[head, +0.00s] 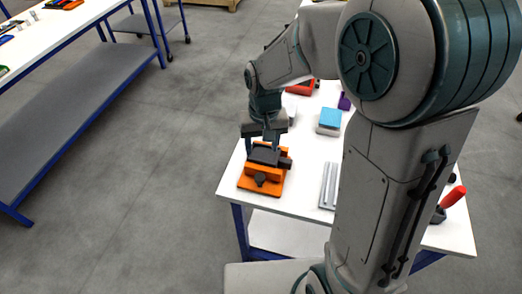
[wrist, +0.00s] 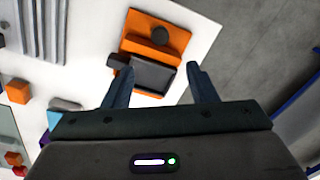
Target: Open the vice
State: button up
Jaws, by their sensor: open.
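The orange vice (head: 262,180) with dark grey jaws sits near the left corner of the white table in the head view. It has a dark round knob at its front and a dark block at its right side. In the wrist view the vice (wrist: 150,38) lies ahead, between and beyond my fingers, with its dark jaw plate nearest. My gripper (head: 262,143) is above the back of the vice, pointing down. I cannot tell whether a finger touches the vice.
The white table (head: 230,183) also holds a blue-topped block (head: 330,118), grey metal bars (head: 328,185) and a red-handled tool (head: 453,197). Several small coloured blocks show at lower left in the wrist view. Floor lies left of the table, then another workbench (head: 75,85).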

aim_at(259, 177)
jog(key=f+m+b, duration=0.1)
jog(key=f+m, duration=0.1)
jog(key=f, duration=0.2)
jog(key=f+m+b, duration=0.2)
jog(key=f+m, duration=0.1)
jog(key=f, duration=0.1)
jog(key=f+m+b, duration=0.2)
jog(key=f+m, duration=0.1)
jog(key=f, duration=0.2)
jog(key=shift+s+a+f+h, duration=0.1)
jog(key=shift+s+a+h, duration=0.05)
jog(key=shift+a+h, duration=0.25)
jog(key=c, duration=1)
